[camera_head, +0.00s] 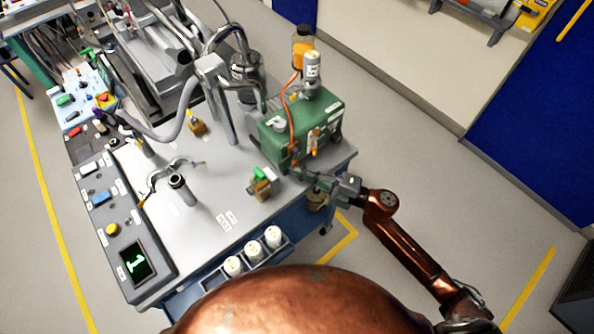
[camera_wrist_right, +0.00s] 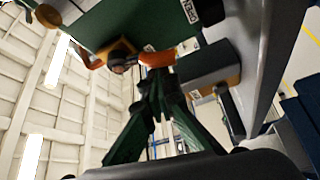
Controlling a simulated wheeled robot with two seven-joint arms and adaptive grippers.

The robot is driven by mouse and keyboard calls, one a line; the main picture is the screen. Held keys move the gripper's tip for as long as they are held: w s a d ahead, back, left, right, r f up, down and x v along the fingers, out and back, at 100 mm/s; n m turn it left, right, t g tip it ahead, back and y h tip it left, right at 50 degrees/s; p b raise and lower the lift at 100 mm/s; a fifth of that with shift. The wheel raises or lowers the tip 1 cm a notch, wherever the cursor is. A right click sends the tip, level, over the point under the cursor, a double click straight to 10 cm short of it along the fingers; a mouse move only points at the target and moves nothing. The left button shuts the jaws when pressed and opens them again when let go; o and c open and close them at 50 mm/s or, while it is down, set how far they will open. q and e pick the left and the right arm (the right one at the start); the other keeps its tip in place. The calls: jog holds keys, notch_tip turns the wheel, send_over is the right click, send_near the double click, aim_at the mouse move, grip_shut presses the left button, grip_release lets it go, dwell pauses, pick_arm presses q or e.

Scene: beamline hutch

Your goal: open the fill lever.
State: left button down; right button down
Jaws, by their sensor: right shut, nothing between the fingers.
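My right gripper (camera_head: 304,174) reaches in from the right, low beside the front of a green pump-like box (camera_head: 287,132). It is shut and empty. In the right wrist view its dark green fingers (camera_wrist_right: 154,84) come together just below an orange lever-like handle (camera_wrist_right: 157,59) on a brass fitting (camera_wrist_right: 121,47) under the box. I cannot tell whether they touch. A small brass valve with a green handle (camera_head: 261,174) stands left of the gripper on the bench. No label is readable enough to say which handle is the fill lever. My left gripper is not in view.
The grey bench (camera_head: 225,185) carries a metal post (camera_head: 178,184) and hoses. A control panel with a screen (camera_head: 135,262) lines its left side. Several white containers (camera_head: 253,250) sit in a front rack. Open floor lies right of the bench.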

jog(key=shift+w+d+f+n+g+h+p, duration=0.15)
jog(key=shift+w+d+n+h+p, duration=0.2)
jog(key=shift+n+p, duration=0.3)
jog(key=shift+w+d+n+g+h+p, duration=0.15)
jog(key=shift+n+h+p, duration=0.3)
jog(key=shift+n, duration=0.3)
jog(key=shift+s, duration=0.1)
jog(key=shift+s+a, duration=0.15)
jog(key=shift+a, duration=0.05)
jog(key=shift+s+a+p, duration=0.9)
jog(key=shift+s+d, duration=0.2)
jog(key=shift+s, duration=0.45)
jog(key=v, duration=0.9)
jog(key=shift+w+f, duration=0.1)
